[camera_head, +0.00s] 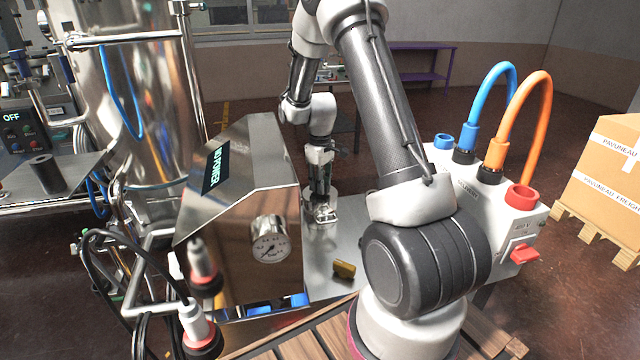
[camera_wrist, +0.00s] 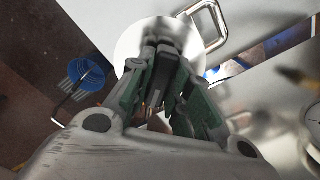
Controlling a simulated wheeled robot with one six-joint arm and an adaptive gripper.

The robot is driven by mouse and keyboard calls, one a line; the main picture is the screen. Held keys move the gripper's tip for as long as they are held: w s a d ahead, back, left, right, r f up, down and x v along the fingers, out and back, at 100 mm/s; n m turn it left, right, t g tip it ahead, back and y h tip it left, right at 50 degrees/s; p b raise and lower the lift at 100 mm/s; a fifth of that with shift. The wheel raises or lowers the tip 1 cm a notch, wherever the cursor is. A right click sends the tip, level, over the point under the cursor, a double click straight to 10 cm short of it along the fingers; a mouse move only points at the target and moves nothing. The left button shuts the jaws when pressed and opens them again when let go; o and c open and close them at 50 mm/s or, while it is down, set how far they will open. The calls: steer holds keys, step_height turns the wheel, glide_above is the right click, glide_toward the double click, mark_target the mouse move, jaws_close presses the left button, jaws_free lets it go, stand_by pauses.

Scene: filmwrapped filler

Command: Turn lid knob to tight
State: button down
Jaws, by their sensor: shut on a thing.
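My gripper (camera_head: 320,192) points down at the pale round lid (camera_head: 323,215) on the steel top behind the boxy metal unit. In the wrist view my gripper (camera_wrist: 163,72) has its green-padded fingers closed around a dark part in the middle of the lid (camera_wrist: 132,42), which looks like the lid knob. The fingers and shadow hide most of the knob, so its turn position and any marks cannot be read. A bent metal handle (camera_wrist: 213,22) stands beside the lid.
The metal unit (camera_head: 245,200) with a pressure gauge (camera_head: 270,238) stands left of my arm. At right are a white box with a red switch (camera_head: 524,254), blue and orange hoses (camera_head: 530,110), and a carton (camera_head: 605,180) on a pallet.

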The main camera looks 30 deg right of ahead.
steer(key=m, duration=0.8)
steer(key=shift+m, duration=0.3)
steer(key=m, duration=0.4)
steer(key=shift+m, duration=2.1)
steer(key=c, duration=1.3)
jaws_free()
